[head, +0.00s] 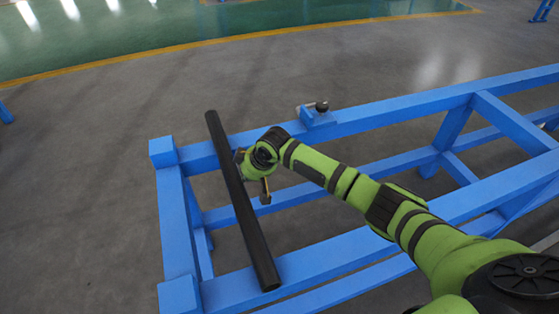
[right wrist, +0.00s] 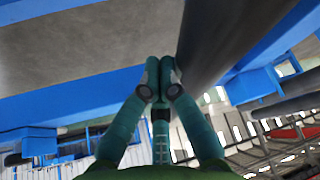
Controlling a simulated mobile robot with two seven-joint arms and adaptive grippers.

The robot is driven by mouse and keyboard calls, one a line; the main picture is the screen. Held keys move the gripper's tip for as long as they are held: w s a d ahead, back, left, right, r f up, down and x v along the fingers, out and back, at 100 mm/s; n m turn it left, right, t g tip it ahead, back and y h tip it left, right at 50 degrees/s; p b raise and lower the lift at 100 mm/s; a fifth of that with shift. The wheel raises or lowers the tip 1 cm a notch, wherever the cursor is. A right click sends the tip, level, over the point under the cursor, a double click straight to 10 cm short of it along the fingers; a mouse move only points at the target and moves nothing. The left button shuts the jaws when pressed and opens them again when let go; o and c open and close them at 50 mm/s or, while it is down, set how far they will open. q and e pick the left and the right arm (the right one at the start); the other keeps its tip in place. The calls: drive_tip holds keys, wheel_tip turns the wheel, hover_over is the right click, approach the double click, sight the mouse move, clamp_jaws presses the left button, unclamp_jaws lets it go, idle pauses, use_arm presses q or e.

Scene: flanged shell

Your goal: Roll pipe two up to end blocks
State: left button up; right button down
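A long dark pipe (head: 243,205) lies across the two blue rails of the frame, near its left end. Blue end blocks stand at the left ends of the far rail (head: 162,151) and the near rail (head: 179,295). Bare rail shows between the pipe and both blocks. My right gripper (head: 265,195) is low on the right side of the pipe, between the rails. In the right wrist view its fingers (right wrist: 158,70) are together with nothing between them, and the pipe (right wrist: 222,40) runs close on their right. I cannot tell whether they touch it. My left gripper is out of view.
A blue crossbar (head: 512,122) joins the rails at right. Grey floor (head: 80,190) left of the frame is clear.

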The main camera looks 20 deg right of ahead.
sight(234, 178)
drive_tip(key=shift+a, duration=1.15)
drive_tip(key=shift+w+a+p, duration=0.15)
drive_tip(key=shift+a+p, duration=0.15)
drive_tip(key=shift+a, duration=5.05)
use_arm(q)
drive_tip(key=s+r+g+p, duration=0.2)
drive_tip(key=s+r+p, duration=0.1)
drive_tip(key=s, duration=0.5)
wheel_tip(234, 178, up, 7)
drive_tip(key=p, duration=0.7)
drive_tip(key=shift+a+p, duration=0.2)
drive_tip(key=shift+p, duration=0.1)
use_arm(e)
drive_tip(key=d+r, duration=0.3)
drive_tip(key=r, duration=0.6)
drive_tip(key=shift+w+d, duration=0.15)
